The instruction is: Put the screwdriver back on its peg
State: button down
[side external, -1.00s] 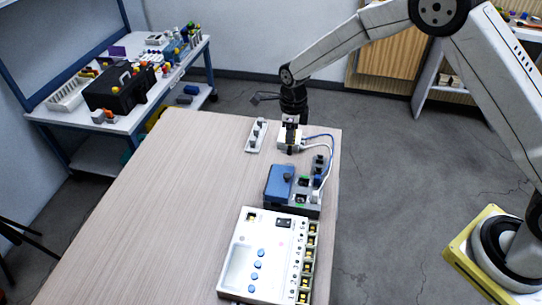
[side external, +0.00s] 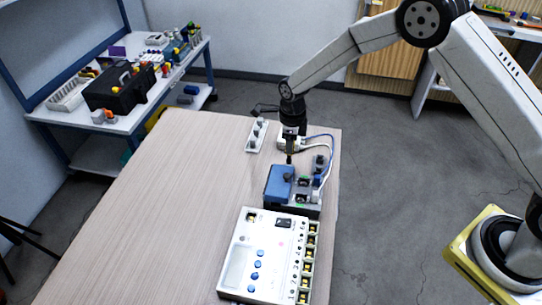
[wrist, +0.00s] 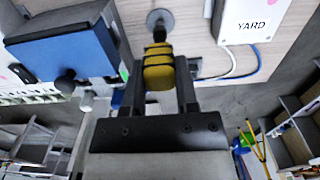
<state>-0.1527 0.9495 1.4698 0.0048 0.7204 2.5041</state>
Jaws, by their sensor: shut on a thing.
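My gripper (side external: 291,137) is above the table, in front of the white box in the side view. In the wrist view my gripper (wrist: 160,72) is shut on the yellow and black handle of the screwdriver (wrist: 158,75). The screwdriver's dark shaft runs away from the camera, towards a round grey disc (wrist: 160,18) on the table. I cannot tell whether the tip touches the disc, or whether the disc is the peg's foot. In the side view the screwdriver is small and mostly covered by the gripper.
A blue-lidded box (side external: 279,180) with a dark knob stands close in front of my gripper. A white box (wrist: 250,22) marked YARD, with blue and white cables, is beside it. A white strip with grey knobs (side external: 251,148) and a white panel (side external: 236,268) share the table. The table's left is clear.

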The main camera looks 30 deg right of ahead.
jog(key=shift+f, duration=1.05)
dwell(3.5)
jog(key=shift+c, duration=0.7)
grip_release()
jog(key=shift+r, duration=0.15)
jog(key=shift+r, duration=3.4)
